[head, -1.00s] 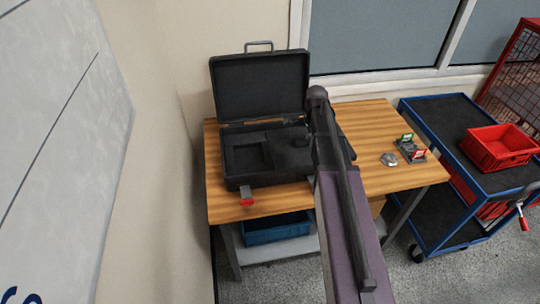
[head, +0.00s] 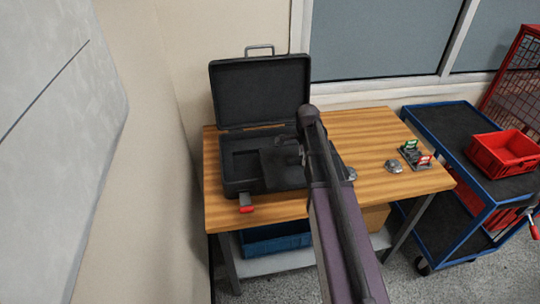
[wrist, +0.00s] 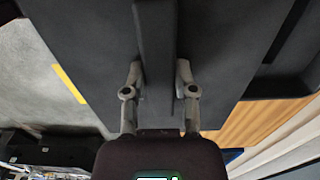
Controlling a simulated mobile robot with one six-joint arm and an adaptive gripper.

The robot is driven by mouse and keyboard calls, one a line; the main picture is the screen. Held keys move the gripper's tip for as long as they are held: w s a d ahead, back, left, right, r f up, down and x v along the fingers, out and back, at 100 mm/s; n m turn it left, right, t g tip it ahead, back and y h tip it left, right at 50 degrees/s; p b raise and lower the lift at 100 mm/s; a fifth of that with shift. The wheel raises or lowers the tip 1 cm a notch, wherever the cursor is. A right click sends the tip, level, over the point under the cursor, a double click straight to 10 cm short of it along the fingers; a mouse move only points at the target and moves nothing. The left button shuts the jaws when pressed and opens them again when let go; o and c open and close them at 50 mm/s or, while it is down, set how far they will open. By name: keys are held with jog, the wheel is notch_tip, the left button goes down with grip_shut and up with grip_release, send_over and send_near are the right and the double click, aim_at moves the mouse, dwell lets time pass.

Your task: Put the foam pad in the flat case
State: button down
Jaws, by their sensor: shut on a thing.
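The flat case (head: 229,171) is a black open case on the wooden table, its lid (head: 260,88) standing up at the back. My gripper (wrist: 158,75) is shut on the raised rib of a dark flat slab, the foam pad (wrist: 85,30). In the head view the pad (head: 282,168) shows as a dark plate over the right part of the case. The pad and my arm hide part of the inside. I cannot tell whether the pad touches the case floor. My gripper is mostly hidden behind my arm in the head view.
A red latch (head: 246,208) hangs at the case's front. Right of the case are a small metal object (head: 393,166) and a holder with green and red parts (head: 415,155). A blue cart (head: 477,160) with a red bin (head: 503,152) stands at the right. A wall is close on the left.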

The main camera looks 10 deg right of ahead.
jog(key=w+a, duration=0.2)
jog(key=w, duration=0.1)
jog(key=w+a+f, duration=0.1)
jog(key=w+a, duration=0.2)
jog(key=w, duration=0.1)
jog(key=w+a+b, duration=0.1)
jog(key=w+a, duration=0.1)
jog(key=w, duration=0.1)
jog(key=shift+w+a+f, duration=0.15)
jog(key=shift+w+a, duration=0.15)
jog(key=shift+a, duration=0.1)
jog(key=shift+w, duration=0.1)
jog(key=shift+w+a, duration=0.15)
jog(key=shift+w, duration=0.05)
jog(key=shift+w+a+f+b, duration=0.15)
jog(key=shift+w+a, duration=0.15)
jog(key=shift+w, duration=0.15)
jog(key=shift+w+a+b, duration=0.15)
jog(key=shift+w+a, duration=0.15)
jog(key=shift+w, duration=0.15)
jog(key=shift+s+f+b, duration=0.15)
jog(key=shift+f+b, duration=1.6)
